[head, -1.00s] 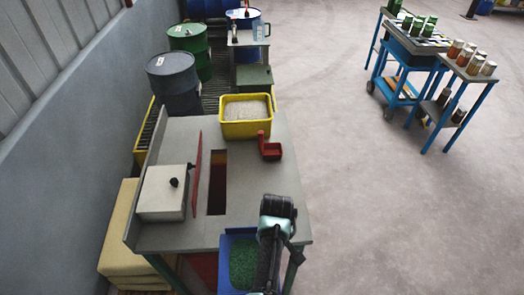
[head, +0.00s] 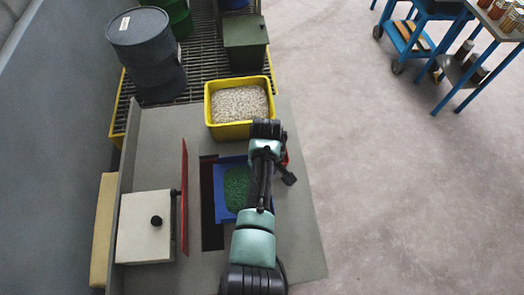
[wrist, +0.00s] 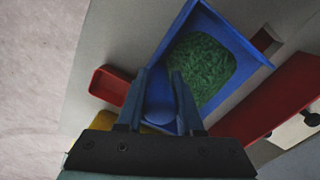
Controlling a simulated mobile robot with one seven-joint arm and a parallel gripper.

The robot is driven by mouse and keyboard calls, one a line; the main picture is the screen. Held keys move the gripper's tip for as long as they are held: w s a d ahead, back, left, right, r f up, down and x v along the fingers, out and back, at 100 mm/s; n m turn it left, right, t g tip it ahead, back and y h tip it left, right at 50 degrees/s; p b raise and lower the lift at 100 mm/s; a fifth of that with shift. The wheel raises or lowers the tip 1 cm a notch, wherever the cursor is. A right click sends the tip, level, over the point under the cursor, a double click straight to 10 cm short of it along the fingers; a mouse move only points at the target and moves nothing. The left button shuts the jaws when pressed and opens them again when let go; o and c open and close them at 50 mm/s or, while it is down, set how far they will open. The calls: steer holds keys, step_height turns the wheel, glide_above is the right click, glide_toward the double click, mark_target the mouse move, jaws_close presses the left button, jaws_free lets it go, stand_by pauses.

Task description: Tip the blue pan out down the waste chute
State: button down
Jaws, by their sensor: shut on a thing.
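The blue pan (head: 219,195) holds a heap of green bits (head: 237,188). It looks roughly level, and it covers part of the waste chute, a dark slot (head: 211,236) in the grey bench top. A raised red flap (head: 185,200) stands along the slot's left side. My gripper (wrist: 161,82) is shut on the near end of the blue pan (wrist: 160,62) in the wrist view, with the green bits (wrist: 200,68) still inside. In the head view my arm hides the pan's right side. The height of the pan above the bench is hard to tell.
A yellow tub (head: 214,128) of pale granules stands at the bench's far end. A red scoop (wrist: 108,84) lies beside my gripper. A white box (head: 143,245) with a black knob is left of the flap. The bench's right front is clear.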

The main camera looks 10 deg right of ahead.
steer(key=shift+w, duration=0.25)
steer(key=shift+a+r, duration=0.1)
steer(key=shift+r, duration=0.1)
steer(key=shift+s+a+r+h+p, duration=0.2)
steer(key=shift+a+r+h+p, duration=0.25)
steer(key=shift+r+h, duration=0.15)
steer(key=a+r+h+b, duration=0.4)
steer(key=a+h+b, duration=0.4)
steer(key=a, duration=0.2)
steer(key=shift+a+r+h+b, duration=0.15)
steer(key=shift+h+b, duration=0.2)
steer(key=shift+h, duration=0.05)
stand_by(0.4)
steer(key=shift+w, duration=0.1)
